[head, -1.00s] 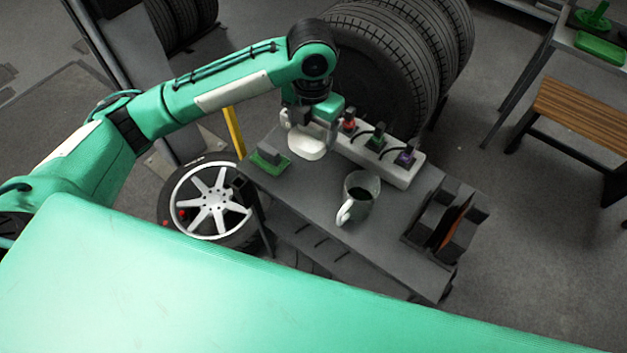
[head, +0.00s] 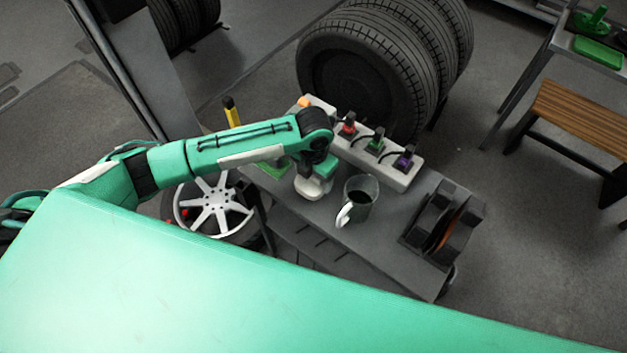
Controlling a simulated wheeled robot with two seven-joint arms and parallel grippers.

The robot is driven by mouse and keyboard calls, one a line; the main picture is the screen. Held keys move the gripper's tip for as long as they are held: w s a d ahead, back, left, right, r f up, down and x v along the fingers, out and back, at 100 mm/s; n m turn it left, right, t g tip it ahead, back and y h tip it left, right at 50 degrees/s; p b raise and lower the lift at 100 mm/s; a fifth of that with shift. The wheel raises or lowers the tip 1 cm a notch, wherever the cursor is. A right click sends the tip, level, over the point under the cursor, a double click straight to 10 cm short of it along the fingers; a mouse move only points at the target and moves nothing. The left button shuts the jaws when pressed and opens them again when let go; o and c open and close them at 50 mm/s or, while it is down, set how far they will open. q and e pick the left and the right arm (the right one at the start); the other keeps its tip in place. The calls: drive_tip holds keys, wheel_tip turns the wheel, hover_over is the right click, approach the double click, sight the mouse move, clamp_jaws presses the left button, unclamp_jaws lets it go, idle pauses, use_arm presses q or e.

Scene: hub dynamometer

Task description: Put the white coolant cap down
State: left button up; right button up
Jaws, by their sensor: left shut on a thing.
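The white coolant cap (head: 313,188) is a small pale rounded piece in the head view, at the left part of a grey cart top (head: 385,235). My left gripper (head: 316,178) points down and is shut on the cap. The cap is low over the cart top, just left of a mug; I cannot tell whether it touches the surface. The fingers are partly hidden by the wrist. My right gripper is not in view.
A grey mug (head: 360,200) with dark contents stands close right of the cap. A power strip (head: 385,160) with coloured plugs runs behind. A dark holder (head: 443,225) stands at the right. A green item (head: 272,170) lies left, partly behind my arm. Bare cart top lies in front.

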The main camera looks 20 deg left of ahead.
sight(313, 183)
use_arm(q)
wheel_tip(313, 183, down, 3)
drive_tip(key=shift+r, duration=0.15)
drive_tip(key=shift+f, duration=0.25)
drive_tip(key=shift+f, duration=0.1)
drive_tip(key=o, duration=0.9)
drive_tip(key=shift+o, duration=0.4)
wheel_tip(313, 183, up, 11)
drive_tip(key=shift+r+b, duration=0.15)
drive_tip(key=shift+b, duration=1.05)
drive_tip(key=shift+r, duration=0.5)
